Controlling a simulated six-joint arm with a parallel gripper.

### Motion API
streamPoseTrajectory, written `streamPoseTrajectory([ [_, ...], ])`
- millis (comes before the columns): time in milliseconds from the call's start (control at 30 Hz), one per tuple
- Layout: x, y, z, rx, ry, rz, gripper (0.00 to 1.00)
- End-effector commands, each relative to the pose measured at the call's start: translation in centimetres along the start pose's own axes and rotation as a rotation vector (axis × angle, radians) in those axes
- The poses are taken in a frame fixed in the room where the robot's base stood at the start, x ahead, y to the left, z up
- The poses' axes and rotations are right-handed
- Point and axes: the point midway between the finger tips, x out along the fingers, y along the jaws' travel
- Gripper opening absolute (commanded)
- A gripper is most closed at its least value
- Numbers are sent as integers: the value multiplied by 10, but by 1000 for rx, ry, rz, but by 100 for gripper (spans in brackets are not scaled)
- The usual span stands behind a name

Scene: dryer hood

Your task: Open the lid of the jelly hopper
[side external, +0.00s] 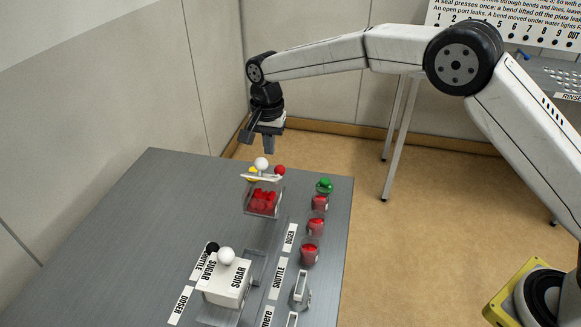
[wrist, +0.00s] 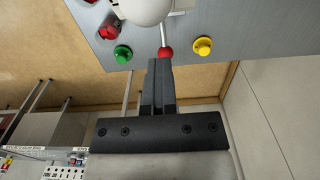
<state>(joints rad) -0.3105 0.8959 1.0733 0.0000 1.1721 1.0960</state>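The jelly hopper (side external: 263,204) is a clear box of red cubes near the far end of the grey table in the side external view. Its thin white lid (side external: 262,178) lies roughly level across the top. A white ball knob (side external: 261,163) stands above the lid and looms large in the wrist view (wrist: 145,8). A red ball (side external: 280,170) sits beside the lid, on a thin rod in the wrist view (wrist: 165,53).
A yellow knob (wrist: 203,46) and a green knob (side external: 324,186) stand at the table's far end. Red-filled cups (side external: 316,227) line the right edge. A white sugar hopper (side external: 227,281) with a white ball stands nearer. The table's left side is clear.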

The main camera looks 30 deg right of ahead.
Motion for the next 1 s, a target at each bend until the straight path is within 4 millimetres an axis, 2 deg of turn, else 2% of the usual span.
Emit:
streamPoseTrajectory([
  [900, 7, 0, -9, 0, 0, 0, 0],
  [967, 7, 0, -9, 0, 0, 0, 16],
  [1000, 7, 0, -9, 0, 0, 0, 29],
])
